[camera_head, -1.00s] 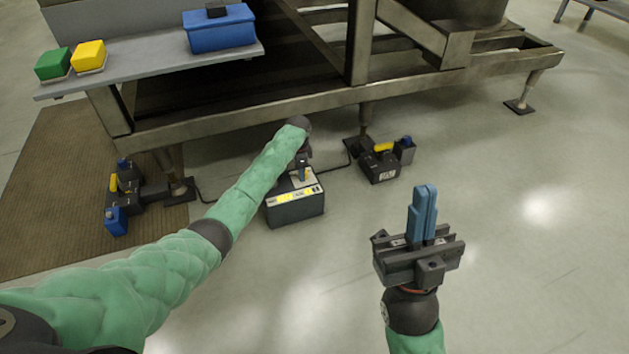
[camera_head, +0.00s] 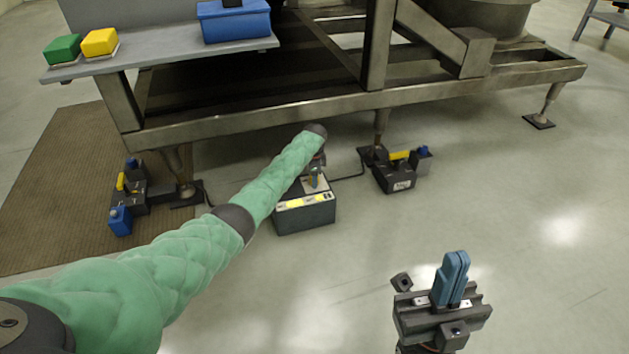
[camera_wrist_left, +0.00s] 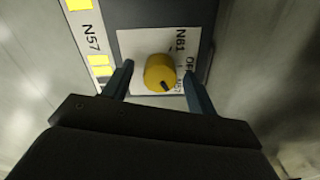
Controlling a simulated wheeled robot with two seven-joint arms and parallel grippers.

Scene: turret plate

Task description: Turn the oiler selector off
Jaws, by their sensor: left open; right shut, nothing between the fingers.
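The oiler box (camera_head: 305,216) stands on the floor under the machine frame, with yellow labels on its front edge. In the left wrist view its yellow round selector knob (camera_wrist_left: 159,72) sits on a white plate (camera_wrist_left: 140,50) marked "N61", with partly hidden lettering beside the knob. A dark mark shows on the knob's lower right edge. My left gripper (camera_wrist_left: 158,88) is open, its blue fingers on either side of the knob with gaps showing. In the head view my left gripper (camera_head: 315,180) is at the box top and hides the knob. My right gripper (camera_head: 455,272) is shut and empty, above the floor.
A steel machine frame (camera_head: 270,122) crosses above and behind the box. Black units with blue and yellow parts stand at the left (camera_head: 130,192) and right (camera_head: 398,174). A shelf (camera_head: 170,61) holds green, yellow and blue boxes. Floor at the right is clear.

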